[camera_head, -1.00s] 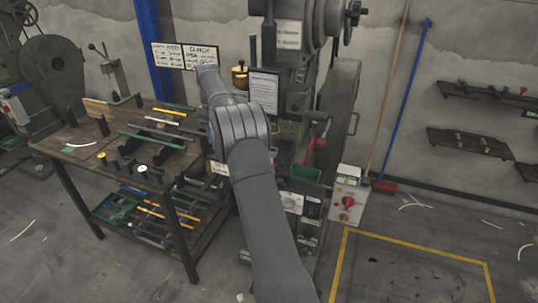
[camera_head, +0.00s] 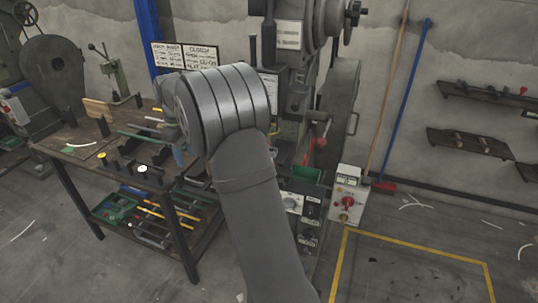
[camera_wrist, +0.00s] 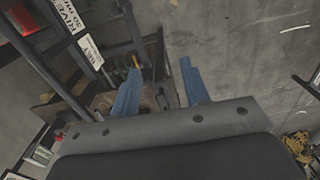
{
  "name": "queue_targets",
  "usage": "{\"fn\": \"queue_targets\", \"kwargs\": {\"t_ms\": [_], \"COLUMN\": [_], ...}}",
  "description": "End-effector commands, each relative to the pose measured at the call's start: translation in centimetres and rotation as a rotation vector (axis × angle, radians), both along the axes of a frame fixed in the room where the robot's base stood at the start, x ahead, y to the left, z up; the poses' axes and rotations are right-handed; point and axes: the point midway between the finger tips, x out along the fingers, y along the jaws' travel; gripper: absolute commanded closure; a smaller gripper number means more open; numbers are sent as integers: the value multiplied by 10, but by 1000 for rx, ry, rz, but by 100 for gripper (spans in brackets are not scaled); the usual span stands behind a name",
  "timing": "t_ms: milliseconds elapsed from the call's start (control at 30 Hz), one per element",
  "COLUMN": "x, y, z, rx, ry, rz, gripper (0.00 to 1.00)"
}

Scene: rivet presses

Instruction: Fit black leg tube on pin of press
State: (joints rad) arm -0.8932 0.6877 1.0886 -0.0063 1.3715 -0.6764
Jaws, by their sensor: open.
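The press (camera_head: 291,62) stands behind the bench at centre; my arm hides much of its lower part, and I cannot make out its pin. Several thin tubes lie on the bench (camera_head: 48,148), largely covered by my arm; I cannot tell which is the black leg tube. My gripper (camera_wrist: 158,68) is open and empty in the wrist view, its two blue fingers spread apart.
A lower shelf holds a green bin (camera_head: 118,208) and more tubes. A control box (camera_head: 346,197) with a red knob stands right of the press. Another machine (camera_head: 55,70) is at far left. The floor inside the yellow line (camera_head: 410,240) is mostly clear.

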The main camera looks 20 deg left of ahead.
Motion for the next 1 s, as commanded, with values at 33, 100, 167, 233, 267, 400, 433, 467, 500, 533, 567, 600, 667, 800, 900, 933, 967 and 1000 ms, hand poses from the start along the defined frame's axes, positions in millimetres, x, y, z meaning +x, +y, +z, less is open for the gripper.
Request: {"fn": "queue_targets", "kwargs": {"t_ms": [33, 100, 167, 233, 267, 400, 433, 467, 500, 533, 567, 600, 667, 800, 900, 933, 967, 1000], "x": [-9, -17, -8, -1, 1, 14, 17, 19, 23, 26, 28, 32, 37, 47, 55, 57, 59, 61], "y": [0, 1, 5, 9, 11, 18, 20, 21, 23, 24, 26, 27, 29, 33, 35, 35, 35, 35], "z": [2, 4, 11, 17, 20, 36, 39, 43, 48, 51, 54, 60, 66, 83, 95, 98, 101, 105], "rx": [0, -1, 1, 2, 1, 3, 3, 4, 5, 4, 4, 5, 6, 7, 8, 8, 8, 8], "ry": [0, 1, 1, 4, 5, 10, 11, 12, 14, 16, 17, 18, 21, 27, 30, 31, 32, 34], "rz": [3, 1, -3, -4, -4, -6, -7, -8, -8, -9, -10, -10, -11, -10, -11, -11, -11, -11], "gripper": [58, 58, 58, 58, 58, 58, 58, 58, 58, 58, 58, 58, 58, 58, 58, 58, 58, 58]}}
